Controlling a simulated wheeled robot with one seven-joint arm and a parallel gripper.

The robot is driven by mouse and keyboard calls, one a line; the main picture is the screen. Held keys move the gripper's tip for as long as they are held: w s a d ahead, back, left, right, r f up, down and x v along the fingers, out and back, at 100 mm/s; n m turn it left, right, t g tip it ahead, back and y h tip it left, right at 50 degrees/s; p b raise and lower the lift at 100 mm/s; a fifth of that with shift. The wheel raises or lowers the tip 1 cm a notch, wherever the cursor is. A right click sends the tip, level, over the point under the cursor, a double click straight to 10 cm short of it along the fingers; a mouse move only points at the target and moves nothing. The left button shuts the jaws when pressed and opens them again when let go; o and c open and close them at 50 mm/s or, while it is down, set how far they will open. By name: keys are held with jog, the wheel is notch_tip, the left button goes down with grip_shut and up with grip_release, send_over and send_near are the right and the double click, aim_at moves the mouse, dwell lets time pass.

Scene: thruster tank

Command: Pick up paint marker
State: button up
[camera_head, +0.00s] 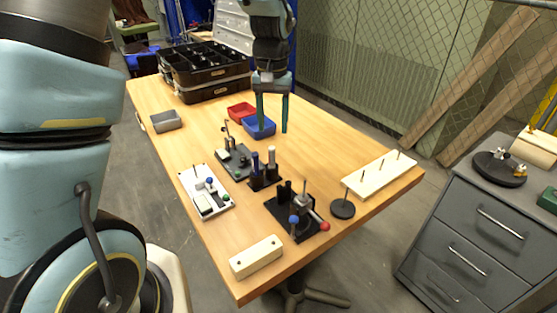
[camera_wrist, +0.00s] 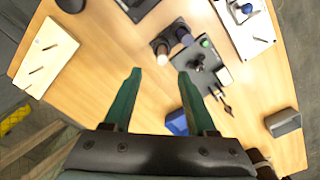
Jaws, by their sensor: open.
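Two upright marker-like cylinders stand in a small black holder (camera_head: 264,183) near the middle of the table: a dark blue one (camera_head: 255,161) and a pale one (camera_head: 271,157). I cannot tell for sure which is the paint marker. In the wrist view the pale one (camera_wrist: 162,56) is just beyond the fingertips, between them in the picture, and the blue one (camera_wrist: 186,40) is to its right. My gripper (camera_head: 272,130) points down with its green fingers apart and empty, above the table; it also shows in the wrist view (camera_wrist: 159,72).
A grey fixture plate (camera_head: 235,163) is close left of the holder, and a black fixture (camera_head: 280,207) stands in front. Red (camera_head: 240,112) and blue (camera_head: 260,130) bins lie behind. A white pegged board (camera_head: 375,180) is at right. The wood around the holder's right is clear.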

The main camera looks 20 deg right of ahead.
aim_at(272, 147)
jog(key=shift+a+f+p, duration=0.2)
jog(key=shift+f+p, duration=0.9)
jog(key=shift+f, duration=2.9)
grip_shut()
